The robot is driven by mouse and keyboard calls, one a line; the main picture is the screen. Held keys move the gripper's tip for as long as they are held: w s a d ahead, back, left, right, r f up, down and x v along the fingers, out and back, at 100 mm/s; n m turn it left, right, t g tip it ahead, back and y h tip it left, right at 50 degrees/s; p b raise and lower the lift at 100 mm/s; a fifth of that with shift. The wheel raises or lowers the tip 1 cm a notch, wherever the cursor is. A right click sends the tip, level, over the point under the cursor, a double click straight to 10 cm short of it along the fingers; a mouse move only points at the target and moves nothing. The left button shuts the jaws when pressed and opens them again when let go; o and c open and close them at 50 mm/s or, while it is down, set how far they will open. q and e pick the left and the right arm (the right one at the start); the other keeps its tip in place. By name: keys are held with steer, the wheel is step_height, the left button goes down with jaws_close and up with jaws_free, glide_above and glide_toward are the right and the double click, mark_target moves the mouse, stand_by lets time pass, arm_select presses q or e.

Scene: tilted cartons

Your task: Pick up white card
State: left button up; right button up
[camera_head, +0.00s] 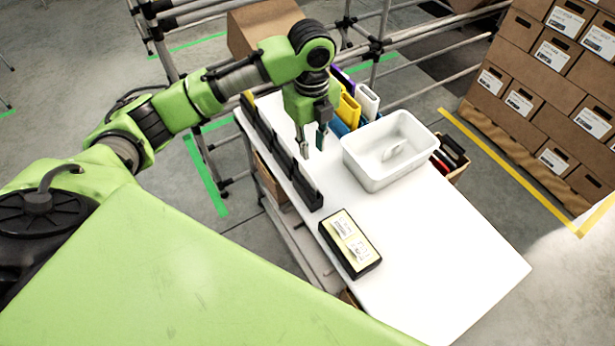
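My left gripper (312,148) points down over the white table (440,262), left of the white tub. Its two fingers are apart with nothing visible between them. Behind it stands a row of upright coloured pieces: a yellow one (348,108), a white one (367,101) that may be the white card, and purple and blue ones partly hidden. My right gripper is not in view.
A black box with a pale yellow labelled top (350,243) lies at the table's near left. A black divided rack (290,165) runs along the left edge. A box with dark and red items (452,155) is right of the tub. The table's right front is clear.

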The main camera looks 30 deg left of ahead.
mark_target(308, 173)
arm_select(q)
steer(key=f, duration=0.3)
steer(key=a+f+p, duration=0.1)
steer(key=f, duration=0.3)
steer(key=f+p, duration=0.1)
steer(key=f, duration=0.3)
steer(key=shift+a, duration=0.15)
steer(key=shift+w+f+m, duration=0.1)
steer(key=shift+f+m, duration=0.2)
steer(key=shift+f, duration=0.35)
jaws_close()
